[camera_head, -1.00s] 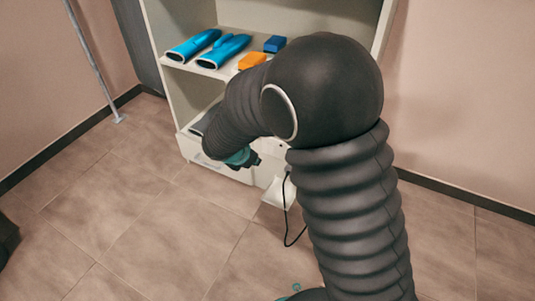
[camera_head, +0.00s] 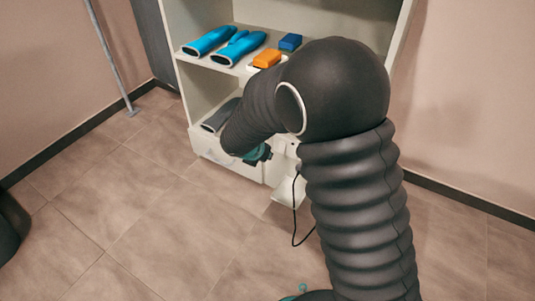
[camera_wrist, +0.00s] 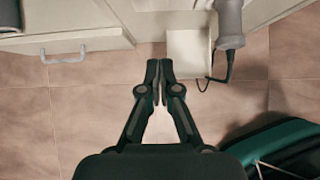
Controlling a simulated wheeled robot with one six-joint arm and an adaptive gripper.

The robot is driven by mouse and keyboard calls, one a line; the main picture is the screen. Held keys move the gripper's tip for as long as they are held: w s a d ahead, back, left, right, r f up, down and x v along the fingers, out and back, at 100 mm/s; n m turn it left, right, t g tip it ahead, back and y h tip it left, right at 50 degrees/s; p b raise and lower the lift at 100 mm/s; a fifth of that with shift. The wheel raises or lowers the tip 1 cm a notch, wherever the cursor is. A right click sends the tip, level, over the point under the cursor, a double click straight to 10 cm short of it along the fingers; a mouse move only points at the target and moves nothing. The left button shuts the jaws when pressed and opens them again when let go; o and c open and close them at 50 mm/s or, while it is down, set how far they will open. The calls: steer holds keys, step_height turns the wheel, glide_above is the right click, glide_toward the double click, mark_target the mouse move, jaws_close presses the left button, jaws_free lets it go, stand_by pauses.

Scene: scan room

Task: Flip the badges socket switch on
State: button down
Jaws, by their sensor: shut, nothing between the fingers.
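My gripper (camera_wrist: 159,68) is shut and empty in the wrist view, its fingertips together over the tiled floor, in front of the cabinet's lower edge. In the head view my gripper (camera_head: 258,153) is a small dark teal shape, mostly hidden by my arm. A white panel (camera_head: 282,147) with small dark marks shows just right of it, partly behind my arm. It looks like the socket area, but I cannot make out a switch, its position or any badges label. A black cord (camera_head: 294,215) hangs below the panel.
A cream cabinet (camera_head: 200,95) holds blue sleeve-like items (camera_head: 238,48), an orange block (camera_head: 267,58) and a blue block (camera_head: 290,42). Its drawer handle (camera_wrist: 64,57) is left of my gripper. A white ledge (camera_wrist: 187,52) and grey corded cylinder (camera_wrist: 230,22) are right. Floor is open at left.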

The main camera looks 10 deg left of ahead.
steer(key=shift+w+d+f+b, duration=0.2)
steer(key=shift+w+d+f, duration=0.3)
steer(key=shift+w+f, duration=0.65)
steer(key=shift+w+d+f+b, duration=0.25)
steer(key=shift+w+d+f, duration=0.2)
steer(key=shift+w+f, duration=0.7)
steer(key=shift+w+d+f+b, duration=0.2)
steer(key=shift+w+d+f, duration=0.4)
steer(key=shift+w, duration=1)
steer(key=shift+w+f, duration=0.15)
steer(key=shift+f, duration=0.05)
steer(key=shift+r, duration=0.1)
steer(key=shift+w+r+p, duration=0.1)
steer(key=shift+r+p, duration=0.7)
